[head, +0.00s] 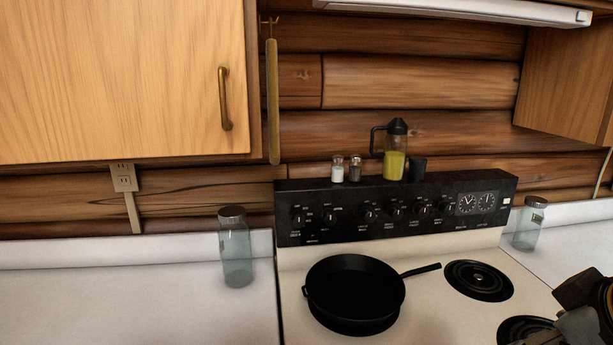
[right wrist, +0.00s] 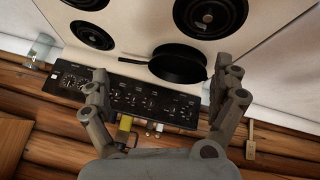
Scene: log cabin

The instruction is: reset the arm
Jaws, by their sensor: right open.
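My right gripper (right wrist: 165,88) is open in the right wrist view, its two fingers wide apart with nothing between them. In the head view, part of my right gripper (head: 577,308) shows at the lower right edge, above the right side of the stove. A black frying pan (head: 354,293) rests on the left side of the stove, its handle pointing right. The pan (right wrist: 178,64) also shows in the right wrist view, beyond the fingers and apart from them. My left gripper is not in view.
The stove's black control panel (head: 400,211) carries salt and pepper shakers (head: 338,169) and an oil bottle (head: 395,158). Glass jars stand on the left counter (head: 236,250) and right counter (head: 529,225). A wooden cabinet (head: 120,80) hangs upper left. The left counter is mostly clear.

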